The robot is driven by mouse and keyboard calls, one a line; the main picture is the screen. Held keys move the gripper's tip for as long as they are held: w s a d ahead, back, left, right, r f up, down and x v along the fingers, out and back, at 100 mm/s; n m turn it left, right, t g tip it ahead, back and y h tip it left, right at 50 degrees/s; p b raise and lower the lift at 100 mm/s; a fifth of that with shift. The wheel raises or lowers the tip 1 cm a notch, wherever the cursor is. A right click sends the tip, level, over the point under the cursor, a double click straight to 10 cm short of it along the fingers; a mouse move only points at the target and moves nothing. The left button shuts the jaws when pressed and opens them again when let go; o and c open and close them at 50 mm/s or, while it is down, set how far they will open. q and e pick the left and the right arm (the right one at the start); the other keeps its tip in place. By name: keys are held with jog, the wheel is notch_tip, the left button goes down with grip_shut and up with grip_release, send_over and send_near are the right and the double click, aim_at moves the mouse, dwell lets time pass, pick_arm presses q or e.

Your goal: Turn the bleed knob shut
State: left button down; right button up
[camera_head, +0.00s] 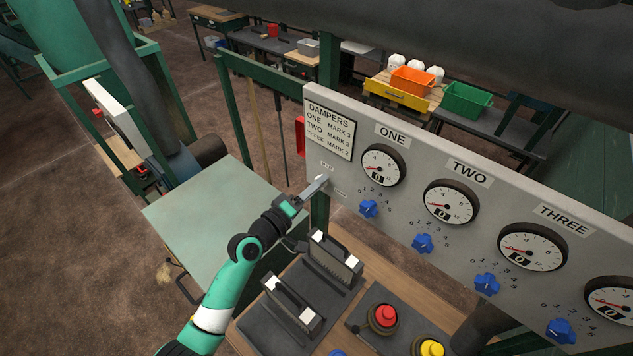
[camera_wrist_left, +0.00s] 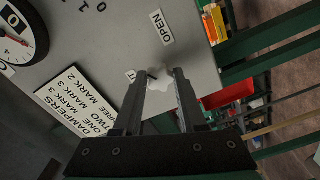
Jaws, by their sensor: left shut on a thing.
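The bleed knob (camera_wrist_left: 159,86) is a small pale lobed knob at the left end of the grey gauge panel (camera_head: 400,210). In the left wrist view it sits between the two fingers of my left gripper (camera_wrist_left: 165,76), which is shut on it. An OPEN label (camera_wrist_left: 162,27) shows beyond the knob; a second label beside the fingers is mostly covered. In the head view my left gripper (camera_head: 319,184) reaches the panel's left end below the dampers sign (camera_head: 329,130), and the knob is hidden behind the fingers. My right gripper is not in view.
Blue damper knobs (camera_head: 368,208) sit under round gauges (camera_head: 383,166) along the panel. A red bin (camera_wrist_left: 228,94) is behind the panel.

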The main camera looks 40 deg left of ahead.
pick_arm(q)
jog(key=n+p, duration=0.4)
jog(key=n, duration=0.7)
jog(key=shift+r+n, duration=0.15)
jog(key=shift+n, duration=0.15)
dwell(0.4)
jog(key=shift+c, duration=2.3)
grip_release()
jog(key=s, duration=1.1)
jog(key=shift+s+d, duration=0.3)
jog(key=shift+d, duration=0.05)
